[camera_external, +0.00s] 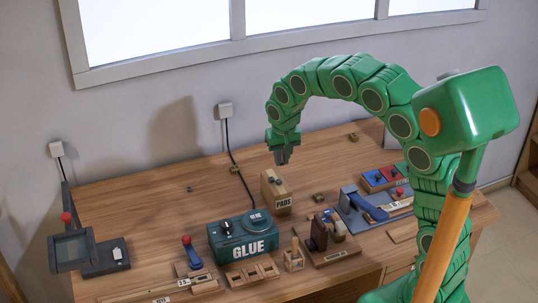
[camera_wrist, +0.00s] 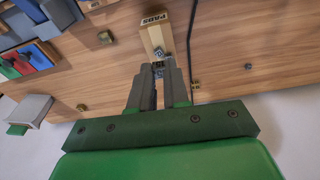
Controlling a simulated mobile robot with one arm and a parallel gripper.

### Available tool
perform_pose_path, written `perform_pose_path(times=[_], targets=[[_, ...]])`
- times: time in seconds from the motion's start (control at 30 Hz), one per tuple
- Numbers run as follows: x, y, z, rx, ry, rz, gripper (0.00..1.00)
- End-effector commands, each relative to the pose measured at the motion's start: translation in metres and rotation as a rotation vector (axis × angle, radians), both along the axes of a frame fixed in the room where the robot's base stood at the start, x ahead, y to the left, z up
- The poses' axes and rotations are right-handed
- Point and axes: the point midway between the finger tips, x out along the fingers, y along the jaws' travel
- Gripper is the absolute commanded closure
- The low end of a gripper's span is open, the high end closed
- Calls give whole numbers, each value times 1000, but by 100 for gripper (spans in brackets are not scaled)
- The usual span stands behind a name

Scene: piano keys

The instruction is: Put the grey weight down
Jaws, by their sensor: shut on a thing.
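My gripper (camera_external: 281,155) hangs fingers down from the green arm, above the back part of the wooden desk, just behind the PADS box. In the wrist view the two grey fingers (camera_wrist: 158,72) close on a small grey piece, which I take as the grey weight (camera_wrist: 158,68). The fingers hide most of it, and in the external view I cannot make it out. The PADS box (camera_external: 276,192) is light wood and also shows beyond the fingertips in the wrist view (camera_wrist: 153,33).
The desk (camera_external: 140,197) has free wood left of the gripper. A teal GLUE box (camera_external: 242,237) stands in front, its black cable running up the wall. Small brass pieces (camera_external: 319,198) lie around. A blue stapler-like tool (camera_external: 365,205) and red and blue blocks (camera_external: 385,178) are at right.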

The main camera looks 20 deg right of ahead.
Motion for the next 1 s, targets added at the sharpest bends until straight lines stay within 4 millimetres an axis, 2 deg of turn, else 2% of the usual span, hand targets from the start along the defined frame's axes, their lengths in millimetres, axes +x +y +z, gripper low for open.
perform_pose_path(times=[0.03,0.2,0.5,0.67,1.0], targets=[[-4,-12,4,3,-2,2,100],[-19,-40,9,4,1,29,100],[-32,-61,13,7,1,52,100],[-21,-58,7,8,2,54,100],[15,-47,-10,8,2,53,100]])
